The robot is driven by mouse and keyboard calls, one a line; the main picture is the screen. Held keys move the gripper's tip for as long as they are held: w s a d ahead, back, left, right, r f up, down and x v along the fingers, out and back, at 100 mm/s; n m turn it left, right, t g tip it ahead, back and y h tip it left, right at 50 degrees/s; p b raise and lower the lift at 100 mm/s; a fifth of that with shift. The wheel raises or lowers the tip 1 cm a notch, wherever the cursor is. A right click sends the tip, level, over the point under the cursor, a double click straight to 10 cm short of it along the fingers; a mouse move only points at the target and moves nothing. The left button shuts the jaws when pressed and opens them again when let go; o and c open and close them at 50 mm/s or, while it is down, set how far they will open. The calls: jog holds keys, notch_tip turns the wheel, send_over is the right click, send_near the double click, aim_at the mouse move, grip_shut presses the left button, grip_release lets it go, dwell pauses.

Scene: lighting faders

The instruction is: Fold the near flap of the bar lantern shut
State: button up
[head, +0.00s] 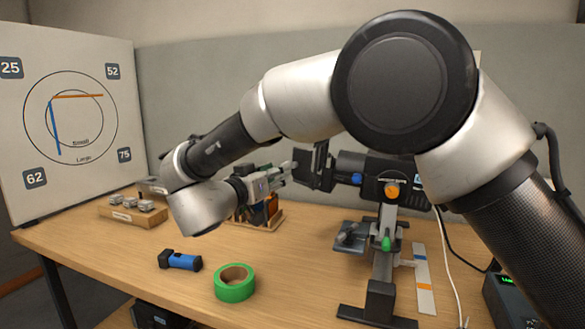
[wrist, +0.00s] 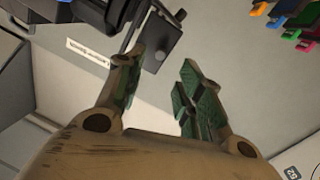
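The black bar lantern (head: 393,178) stands on a post clamped to a black base on the table, right of centre in the head view. A dark upright flap (head: 313,167) sticks out at its left end. My gripper (head: 284,172) is just left of this flap, fingers pointing at it. In the wrist view my gripper (wrist: 163,70) is open, with nothing between its fingers. A dark flap with a round knob (wrist: 158,38) shows beyond the left fingertip, beside the lantern body (wrist: 85,10). I cannot tell whether the finger touches the flap.
Green tape (head: 235,284) and a blue-and-black tool (head: 181,261) lie on the table (head: 290,280). A wooden holder (head: 268,216) stands behind my gripper. A block with metal pieces (head: 132,212) is at left. A white board (head: 70,120) stands behind.

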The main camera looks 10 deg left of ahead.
aim_at(293, 166)
jog(key=x, duration=0.7)
jog(key=shift+w+f, duration=0.1)
jog(key=shift+w, duration=0.05)
grip_shut()
